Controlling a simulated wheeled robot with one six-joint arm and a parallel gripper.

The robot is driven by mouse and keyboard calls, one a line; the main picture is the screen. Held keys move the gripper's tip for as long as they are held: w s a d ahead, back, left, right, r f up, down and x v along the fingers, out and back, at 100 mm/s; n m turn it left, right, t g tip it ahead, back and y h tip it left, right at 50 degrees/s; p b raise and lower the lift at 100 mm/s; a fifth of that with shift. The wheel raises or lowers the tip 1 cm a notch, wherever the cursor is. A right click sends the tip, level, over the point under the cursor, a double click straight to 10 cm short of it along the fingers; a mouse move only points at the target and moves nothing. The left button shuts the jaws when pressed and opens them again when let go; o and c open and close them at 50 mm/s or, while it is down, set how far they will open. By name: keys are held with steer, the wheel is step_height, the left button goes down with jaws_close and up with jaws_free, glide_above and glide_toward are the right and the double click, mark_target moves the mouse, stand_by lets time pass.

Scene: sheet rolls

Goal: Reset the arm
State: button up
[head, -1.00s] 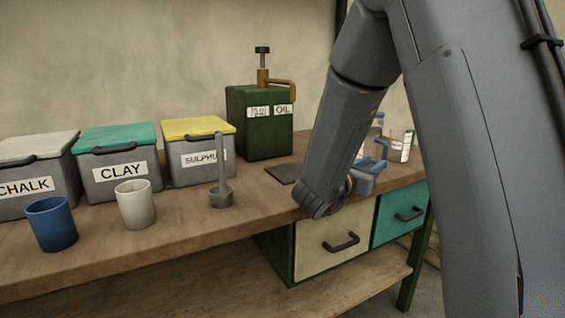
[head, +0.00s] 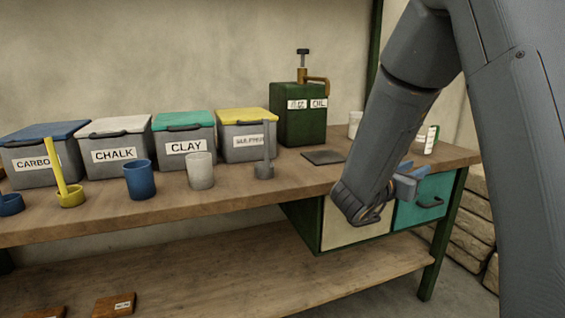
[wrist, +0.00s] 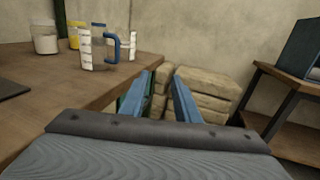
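My gripper (head: 412,178) is in front of the right end of the workbench, near the teal drawer, with my arm coming down from the upper right. In the wrist view its two blue fingers (wrist: 160,100) stand apart with nothing between them. Beyond the fingers are stacked stone-like blocks (wrist: 200,92) near the wall. My arm hides part of the bench and the cream drawer (head: 345,222) in the head view.
The workbench (head: 225,203) holds lidded boxes labelled CARBON (head: 45,160), CHALK (head: 115,150), CLAY (head: 187,145) and sulphur (head: 245,140), cups, scoops, a green oil can (head: 300,125) and jars (wrist: 45,38). A lower shelf (head: 225,270) runs beneath. A dark side table (wrist: 285,95) stands right in the wrist view.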

steer(key=a+f+n+t+y, duration=0.2)
steer(key=a+f+n+y, duration=0.1)
steer(key=a+n+y, duration=1.2)
steer(key=s+a+f+n+g, duration=0.35)
steer(key=s+a+n, duration=0.45)
steer(key=a+n, duration=0.45)
steer(key=s+d+f+n+g, duration=0.1)
steer(key=s+n+g, duration=0.4)
steer(key=s+n, duration=0.75)
steer(key=s+d+f+n+g, duration=0.15)
steer(key=s+n+g, duration=0.25)
steer(key=s+n, duration=0.85)
steer(key=s+d+r+m+p, duration=0.2)
steer(key=d+r+m+p, duration=0.4)
steer(key=p, duration=1.4)
steer(key=d+r, duration=0.3)
steer(key=r, duration=0.2)
steer(key=shift+d+r+h, duration=0.25)
steer(key=shift+d+h, duration=0.05)
steer(key=shift+d, duration=0.05)
